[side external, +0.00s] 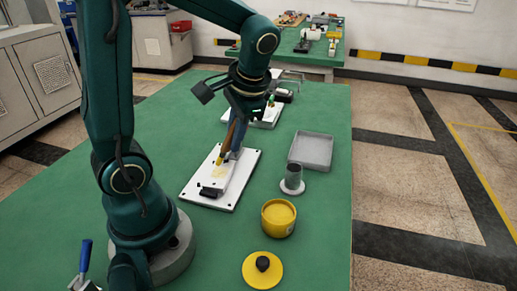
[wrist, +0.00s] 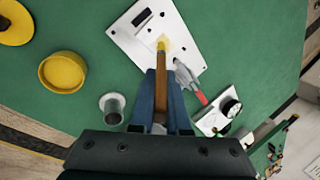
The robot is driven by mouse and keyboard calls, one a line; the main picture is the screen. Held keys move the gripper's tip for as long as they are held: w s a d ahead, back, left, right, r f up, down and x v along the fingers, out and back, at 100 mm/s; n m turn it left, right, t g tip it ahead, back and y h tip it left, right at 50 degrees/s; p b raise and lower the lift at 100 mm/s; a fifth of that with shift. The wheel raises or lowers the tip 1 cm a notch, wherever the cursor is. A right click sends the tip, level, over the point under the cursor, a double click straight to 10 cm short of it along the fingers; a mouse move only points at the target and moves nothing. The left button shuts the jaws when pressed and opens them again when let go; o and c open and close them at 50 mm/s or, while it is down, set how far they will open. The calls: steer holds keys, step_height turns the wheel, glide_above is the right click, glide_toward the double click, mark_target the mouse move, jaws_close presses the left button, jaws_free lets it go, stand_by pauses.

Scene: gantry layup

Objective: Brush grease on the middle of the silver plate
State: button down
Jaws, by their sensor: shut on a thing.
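The silver plate (side external: 237,187) lies flat on the green table, pale, with small dark holes and a raised part on top; it also shows in the wrist view (wrist: 133,42). A pale yellow smear of grease (side external: 218,172) is near its middle. My gripper (side external: 237,135) is above the plate, its blue fingers (wrist: 161,82) shut on a brush (wrist: 161,62) with a brown handle and yellow tip. The brush points down and its tip is at the smear, apparently touching; exact contact is hard to tell. A yellow tub of grease (side external: 278,218) stands open to the front right.
A yellow lid (side external: 262,271) with a black knob lies near the front. A grey cup on a white disc (side external: 293,180) and a grey tray (side external: 311,151) are right of the plate. A clamp with a red handle (wrist: 188,80) stands close beside the brush.

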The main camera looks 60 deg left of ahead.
steer(key=shift+r, duration=2.25)
steer(key=shift+w+a+f+m+t, duration=0.15)
steer(key=shift+w+a+f+t, duration=0.2)
steer(key=shift+t, duration=0.3)
steer(key=shift+w+a+f+m+t, duration=0.1)
steer(key=shift+w+f+m+t, duration=0.1)
steer(key=shift+w+t, duration=0.35)
steer(key=shift+s, duration=0.15)
